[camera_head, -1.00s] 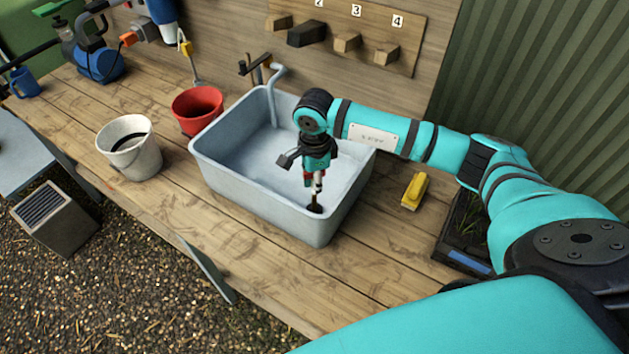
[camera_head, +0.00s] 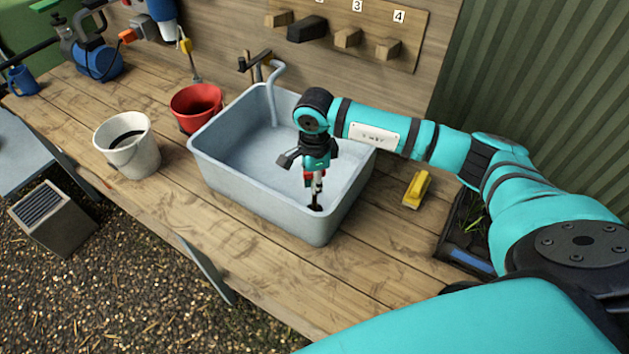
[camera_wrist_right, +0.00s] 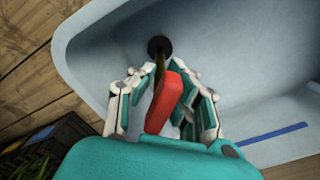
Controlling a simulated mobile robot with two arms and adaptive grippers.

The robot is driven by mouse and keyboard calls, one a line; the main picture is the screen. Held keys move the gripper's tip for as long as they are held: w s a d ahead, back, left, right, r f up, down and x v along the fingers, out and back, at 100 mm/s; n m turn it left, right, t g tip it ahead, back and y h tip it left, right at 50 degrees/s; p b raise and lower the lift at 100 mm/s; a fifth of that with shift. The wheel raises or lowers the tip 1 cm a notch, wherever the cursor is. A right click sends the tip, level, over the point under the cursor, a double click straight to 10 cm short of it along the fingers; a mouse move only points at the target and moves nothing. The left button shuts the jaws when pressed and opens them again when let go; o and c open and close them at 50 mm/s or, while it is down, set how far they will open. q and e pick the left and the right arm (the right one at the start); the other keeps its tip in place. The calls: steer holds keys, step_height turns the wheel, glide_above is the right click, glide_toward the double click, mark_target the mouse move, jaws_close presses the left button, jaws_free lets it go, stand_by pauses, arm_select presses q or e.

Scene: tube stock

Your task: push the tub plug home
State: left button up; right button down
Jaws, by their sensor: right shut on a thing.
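The grey-blue tub (camera_head: 222,187) stands on the bench. My right gripper (camera_head: 315,186) points down inside its near right part. In the wrist view the right gripper (camera_wrist_right: 163,100) is shut on a red block-like handle (camera_wrist_right: 164,103), which sits tilted between the fingers. A thin brownish stem (camera_wrist_right: 159,64) runs from the handle to a dark round spot (camera_wrist_right: 159,46) on the tub floor. I take the handle and stem to be the tub plug's. I cannot tell plug from drain hole in the dark spot, nor how deep the plug sits. My left gripper is out of view.
A red bucket (camera_head: 195,106) and a white bucket (camera_head: 131,150) stand left of the tub. A bent tap pipe (camera_head: 273,88) reaches over its back rim. A yellow tool (camera_head: 416,190) and a dark planter (camera_head: 463,246) lie to the right. Bench front is clear.

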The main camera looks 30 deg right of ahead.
steer(key=shift+f+b, duration=0.6)
steer(key=shift+b, duration=0.35)
stand_by(1.1)
stand_by(0.8)
stand_by(0.4)
steer(key=c, duration=1.3)
jaws_free()
steer(key=shift+o, duration=0.2)
step_height(320, 180, up, 12)
steer(key=shift+r, duration=0.1)
